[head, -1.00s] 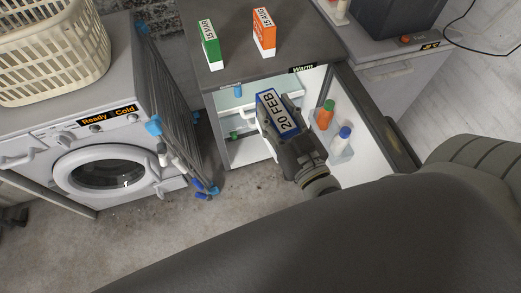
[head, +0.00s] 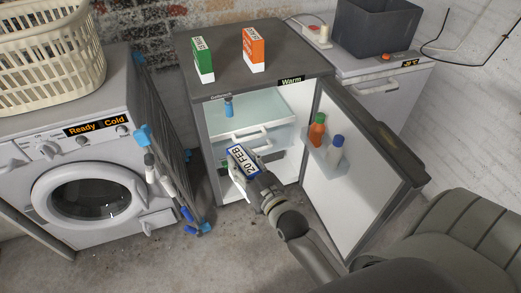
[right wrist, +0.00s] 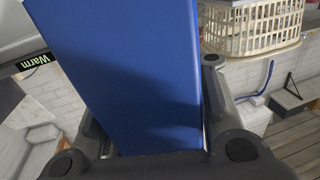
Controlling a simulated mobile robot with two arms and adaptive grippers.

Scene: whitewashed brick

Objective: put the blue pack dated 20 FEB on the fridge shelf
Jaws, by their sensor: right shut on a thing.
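The blue pack (head: 238,160) has a white label reading 20 FEB. My right gripper (head: 250,174) is shut on it and holds it in front of the open fridge (head: 201,130), lower in the picture than the shelf. In the right wrist view the pack's plain blue side (right wrist: 130,65) stands between the fingers. The pale glassy fridge shelf (head: 272,106) has a small blue bottle (head: 228,107) at its left and clear room to the right. My left gripper is not in view.
The fridge door (head: 345,195) stands open at the right, with an orange and a white bottle in its rack. A green carton (head: 202,58) and an orange carton (head: 253,49) stand on the fridge top. A folded drying rack (head: 168,150) leans at the left.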

